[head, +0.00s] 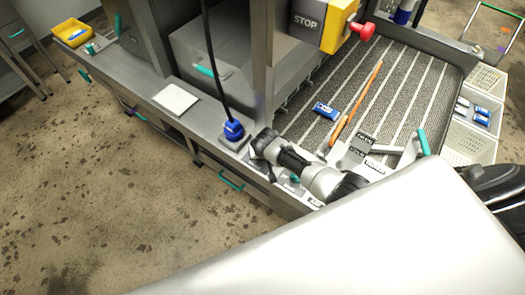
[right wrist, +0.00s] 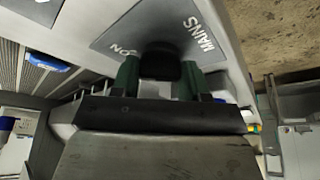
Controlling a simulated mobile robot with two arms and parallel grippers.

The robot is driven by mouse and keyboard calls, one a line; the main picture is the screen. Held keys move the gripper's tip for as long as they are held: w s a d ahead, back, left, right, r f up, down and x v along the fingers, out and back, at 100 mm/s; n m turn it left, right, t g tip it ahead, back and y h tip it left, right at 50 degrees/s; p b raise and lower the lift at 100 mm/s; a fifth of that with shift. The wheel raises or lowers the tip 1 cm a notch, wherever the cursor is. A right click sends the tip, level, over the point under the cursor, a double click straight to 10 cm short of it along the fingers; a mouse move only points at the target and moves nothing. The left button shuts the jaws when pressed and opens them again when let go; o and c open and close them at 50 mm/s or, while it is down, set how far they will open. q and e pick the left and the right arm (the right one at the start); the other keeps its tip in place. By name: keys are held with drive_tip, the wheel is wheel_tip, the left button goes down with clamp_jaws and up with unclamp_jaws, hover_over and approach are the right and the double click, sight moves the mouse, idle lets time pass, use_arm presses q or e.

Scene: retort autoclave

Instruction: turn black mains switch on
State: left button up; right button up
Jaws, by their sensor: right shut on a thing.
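The black mains switch (right wrist: 160,64) shows in the right wrist view on a grey plate (right wrist: 115,40) lettered MAINS and ON. My right gripper (right wrist: 160,76) has its two dark green fingers on either side of the switch and is shut on it. The fingers hide part of the switch, and I cannot tell which way it points. In the head view my right arm reaches in from the right to the ledge, and the arm covers the switch there. My left gripper is in neither view.
A blue plug (head: 233,130) with a black cable stands on the ledge left of my arm. A yellow STOP box (head: 339,25) with a red button hangs above. A blue packet (head: 326,110) and an orange stick (head: 355,105) lie on the ribbed surface. White baskets (head: 468,151) stand at right.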

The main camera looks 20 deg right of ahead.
drive_tip(key=shift+w+r, duration=0.1)
idle(0.4)
drive_tip(key=o, duration=0.9)
drive_tip(key=shift+s+r, duration=0.25)
drive_tip(key=shift+r, duration=0.25)
drive_tip(key=v, duration=0.9)
drive_tip(key=shift+s+r, duration=0.2)
drive_tip(key=shift+r, duration=0.05)
drive_tip(key=shift+a, duration=0.1)
